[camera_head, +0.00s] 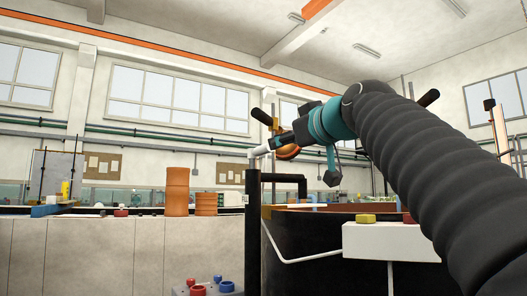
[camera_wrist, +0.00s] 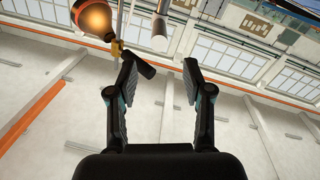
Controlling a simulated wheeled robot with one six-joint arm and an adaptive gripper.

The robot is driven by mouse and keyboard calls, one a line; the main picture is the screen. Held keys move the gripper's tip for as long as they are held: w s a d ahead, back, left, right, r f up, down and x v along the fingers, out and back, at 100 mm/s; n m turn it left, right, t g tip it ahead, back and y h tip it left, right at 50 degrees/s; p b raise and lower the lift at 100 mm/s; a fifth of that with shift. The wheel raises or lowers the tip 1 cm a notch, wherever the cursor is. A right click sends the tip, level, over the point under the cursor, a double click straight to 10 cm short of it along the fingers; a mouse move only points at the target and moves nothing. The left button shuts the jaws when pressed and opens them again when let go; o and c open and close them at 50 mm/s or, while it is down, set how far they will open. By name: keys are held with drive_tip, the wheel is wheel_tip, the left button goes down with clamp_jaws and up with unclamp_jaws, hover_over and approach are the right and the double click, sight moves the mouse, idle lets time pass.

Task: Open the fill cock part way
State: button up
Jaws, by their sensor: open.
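My gripper (camera_head: 277,143) reaches left over a dark tank and ends near the top of a black standpipe with a pale end piece (camera_head: 257,151). In the wrist view my gripper (camera_wrist: 160,66) is open, with nothing clearly held between its fingers. A short black bar (camera_wrist: 143,66) with a small brass piece (camera_wrist: 117,48) lies by the left fingertip; it may be the fill cock's handle, but I cannot tell whether they touch. A copper-coloured bulb (camera_wrist: 95,18) and a pale cylinder (camera_wrist: 160,32) show beyond the fingertips. The cock's body is not clear.
The tank's dark wall (camera_head: 320,250) stands below my arm. A white block with a yellow knob (camera_head: 365,219) is at its front. Orange cylinders (camera_head: 177,191) stand on the white bench (camera_head: 90,255) at left. A grey box with coloured knobs (camera_head: 208,289) is low in front.

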sight(264, 150)
drive_tip(key=p+x, duration=0.3)
drive_tip(key=x, duration=0.7)
drive_tip(key=shift+w+r, duration=0.15)
drive_tip(key=shift+w, duration=0.05)
drive_tip(key=shift+x, duration=0.85)
clamp_jaws()
